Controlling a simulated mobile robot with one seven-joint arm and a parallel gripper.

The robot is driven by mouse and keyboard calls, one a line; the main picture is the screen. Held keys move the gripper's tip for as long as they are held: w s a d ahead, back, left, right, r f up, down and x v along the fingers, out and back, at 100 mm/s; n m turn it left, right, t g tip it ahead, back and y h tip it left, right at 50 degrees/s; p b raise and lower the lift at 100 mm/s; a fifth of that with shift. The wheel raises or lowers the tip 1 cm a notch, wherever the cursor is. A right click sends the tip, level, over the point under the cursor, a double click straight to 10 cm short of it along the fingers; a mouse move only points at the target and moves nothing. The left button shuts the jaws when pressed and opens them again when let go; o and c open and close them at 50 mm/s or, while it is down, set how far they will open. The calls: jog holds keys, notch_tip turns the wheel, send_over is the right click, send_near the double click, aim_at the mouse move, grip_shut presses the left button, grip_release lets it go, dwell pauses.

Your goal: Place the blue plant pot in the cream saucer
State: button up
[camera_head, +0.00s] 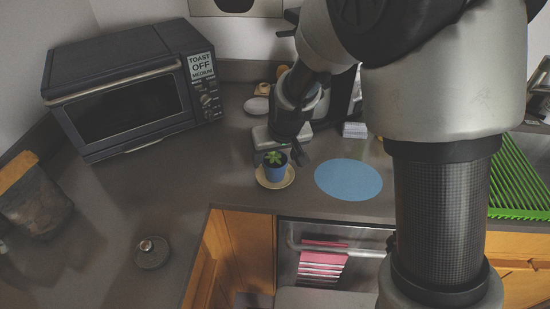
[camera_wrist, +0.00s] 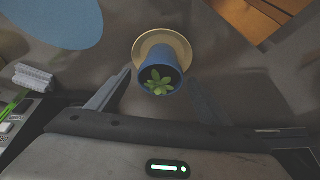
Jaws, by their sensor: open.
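The blue plant pot (camera_head: 276,173) with a small green plant stands upright in the cream saucer (camera_head: 262,183) on the grey counter. In the wrist view the pot (camera_wrist: 158,61) sits over the saucer (camera_wrist: 178,41), whose rim shows around its far side. My gripper (camera_head: 293,154) is open, just behind and above the pot. In the wrist view its fingers (camera_wrist: 158,79) are spread to either side of the plant, with gaps to the pot. The pot's contact with the saucer is partly hidden.
A light blue round mat (camera_head: 348,179) lies right of the saucer. A black toaster oven (camera_head: 125,95) stands at the back left. A brown planter (camera_head: 35,200) and a small dark disc (camera_head: 152,259) with an item on it are further left. The counter's front edge is close to the saucer.

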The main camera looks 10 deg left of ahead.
jog(key=s+d+r+m, duration=0.1)
jog(key=s+d+r, duration=0.25)
jog(key=r, duration=0.25)
jog(key=s+d+r+t, duration=0.1)
jog(key=s+d+r, duration=0.25)
jog(key=r, duration=0.25)
jog(key=s+d+r+m, duration=0.1)
jog(key=s+d+r, duration=0.1)
jog(key=d+r, duration=0.3)
jog(key=s+d+r+m+h, duration=0.1)
jog(key=s+d+r, duration=0.1)
jog(key=s+d, duration=0.2)
jog(key=s+d+r+m, duration=0.1)
jog(key=s+d, duration=0.3)
jog(key=s, duration=0.4)
jog(key=shift+s+d+r+t+h+p, duration=0.15)
jog(key=shift+s+r+t+h+p, duration=0.2)
jog(key=shift+r, duration=0.4)
